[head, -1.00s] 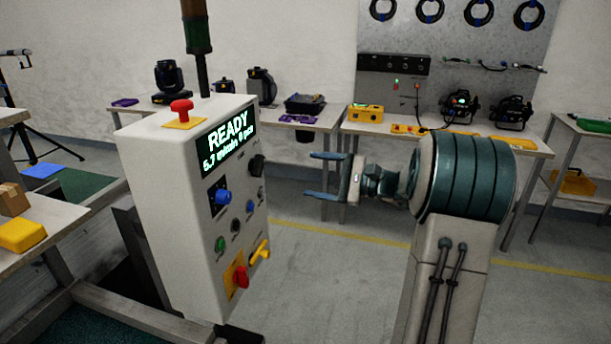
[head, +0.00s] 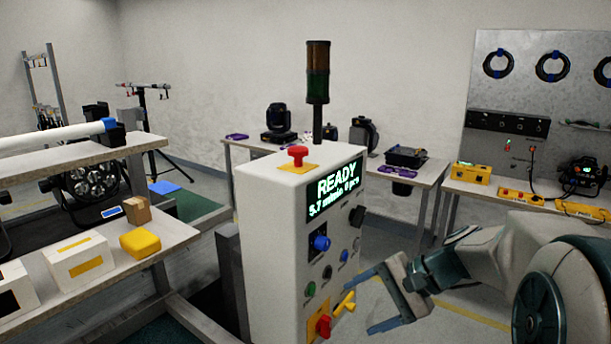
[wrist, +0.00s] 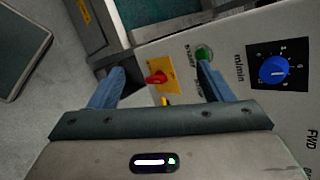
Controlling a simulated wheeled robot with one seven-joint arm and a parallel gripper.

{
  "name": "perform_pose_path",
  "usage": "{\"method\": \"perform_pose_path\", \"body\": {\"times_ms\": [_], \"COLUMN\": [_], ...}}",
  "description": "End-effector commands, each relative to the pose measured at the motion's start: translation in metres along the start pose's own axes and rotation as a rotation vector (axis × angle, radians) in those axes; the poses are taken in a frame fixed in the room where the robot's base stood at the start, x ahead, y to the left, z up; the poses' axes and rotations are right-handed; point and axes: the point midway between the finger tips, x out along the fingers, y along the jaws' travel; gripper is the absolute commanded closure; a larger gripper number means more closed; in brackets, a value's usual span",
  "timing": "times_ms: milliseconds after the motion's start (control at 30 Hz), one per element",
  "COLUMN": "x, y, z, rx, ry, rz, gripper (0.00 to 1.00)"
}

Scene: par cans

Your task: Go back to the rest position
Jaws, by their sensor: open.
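My gripper (head: 374,301) is open and empty, its two blue-grey fingers spread and pointing left at the lower right of the head view. It is in front of the white control box (head: 270,225), close to its lower front. In the wrist view my gripper (wrist: 160,88) frames the panel, with a red switch on a yellow plate (wrist: 160,76) between the fingers and a blue knob (wrist: 274,70) to the right. I cannot tell the exact gap to the panel. The box screen (head: 335,190) reads READY.
A shelf with white boxes (head: 82,263), a yellow block (head: 146,243) and a small brown box (head: 136,210) stands at the left. Benches with lamps and a yellow unit (head: 472,172) line the back wall. Open floor lies between the control box and the back benches.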

Motion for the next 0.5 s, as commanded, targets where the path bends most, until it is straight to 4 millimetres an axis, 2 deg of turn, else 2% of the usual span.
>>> {"method": "perform_pose_path", "body": {"times_ms": [33, 200, 400, 500], "x": [0.005, 0.007, -0.006, -0.013], "y": [0.013, 0.064, 0.110, 0.123], "z": [0.019, 0.058, 0.079, 0.082], "rx": [-0.069, -0.308, -0.604, -0.717], "ry": [0.026, 0.127, 0.249, 0.295], "rz": [0.088, 0.363, 0.611, 0.686], "gripper": [0.27, 0.27, 0.27, 0.27]}}
